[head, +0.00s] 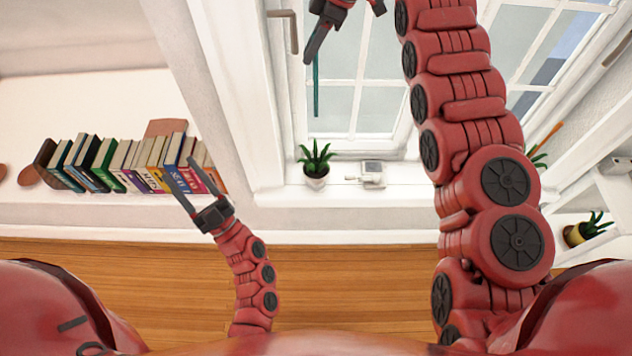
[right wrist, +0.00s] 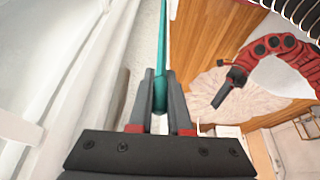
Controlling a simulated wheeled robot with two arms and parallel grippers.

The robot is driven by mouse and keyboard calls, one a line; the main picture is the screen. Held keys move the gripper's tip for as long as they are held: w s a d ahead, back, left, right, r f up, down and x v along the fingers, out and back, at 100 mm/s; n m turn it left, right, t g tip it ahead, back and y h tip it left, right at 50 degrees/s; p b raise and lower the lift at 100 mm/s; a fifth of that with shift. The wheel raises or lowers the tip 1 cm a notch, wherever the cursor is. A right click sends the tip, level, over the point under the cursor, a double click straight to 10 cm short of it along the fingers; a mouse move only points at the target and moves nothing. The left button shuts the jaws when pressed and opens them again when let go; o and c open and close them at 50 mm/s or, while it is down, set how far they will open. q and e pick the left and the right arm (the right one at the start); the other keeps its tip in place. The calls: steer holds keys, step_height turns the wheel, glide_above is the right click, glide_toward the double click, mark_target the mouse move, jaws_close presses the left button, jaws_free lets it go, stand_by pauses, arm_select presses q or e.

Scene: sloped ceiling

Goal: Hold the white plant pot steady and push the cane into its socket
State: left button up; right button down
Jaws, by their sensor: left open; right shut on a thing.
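The white plant pot (head: 316,182) stands upright on the window sill with a spiky green plant in it. The teal cane (head: 316,88) hangs upright above it, its lower end clear of the plant in the head view. My right gripper (head: 312,48) is shut on the cane, which also shows between the fingers in the right wrist view (right wrist: 160,60). My left gripper (head: 182,171) is open and empty, left of the pot and apart from it, in front of the books. The socket cannot be made out.
A row of books (head: 125,165) stands on a shelf at left. A small white device (head: 372,175) sits on the sill right of the pot. Another plant (head: 537,157) with an orange stick and a tilted-looking yellow pot (head: 574,236) are at right. The window frame (head: 300,90) is close behind the cane.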

arm_select(q)
steer(key=w+f+m+g+h, duration=0.35)
steer(key=w+f, duration=0.25)
steer(key=f, duration=0.4)
steer(key=m+g+h, duration=0.1)
steer(key=m+h, duration=0.8)
steer(key=h, duration=0.6)
glide_toward(317, 165)
steer(key=x, duration=0.8)
steer(key=shift+w, duration=0.25)
steer(key=shift+w+f, duration=0.4)
steer(key=shift+w, duration=0.5)
steer(key=shift+w+a+f, duration=0.15)
steer(key=shift+w, duration=0.2)
